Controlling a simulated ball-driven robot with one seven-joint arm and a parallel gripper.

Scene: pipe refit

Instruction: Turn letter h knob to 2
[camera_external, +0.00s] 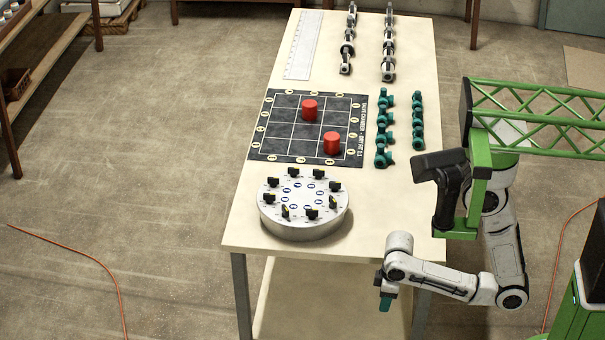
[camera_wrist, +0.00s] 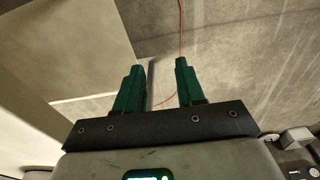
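A round white knob panel (camera_external: 303,222) sits on the near left part of the table. Several black knobs with yellow marks stand in a ring on its top, with blue labels inside the ring. The letters are too small to read, so I cannot tell which knob is h. My gripper (camera_external: 386,302) hangs low beyond the table's near edge, to the right of the panel and apart from it. In the wrist view my gripper's green fingers (camera_wrist: 160,82) stand apart with nothing between them. The panel is not in the wrist view.
A black grid board (camera_external: 282,144) with two red cylinders (camera_external: 309,110) lies behind the panel. Teal valves (camera_external: 384,130) and grey fittings (camera_external: 388,48) stand in rows to the right and back. A white ruler (camera_external: 302,46) lies at back left. The table's near edge (camera_external: 330,255) lies beside my arm.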

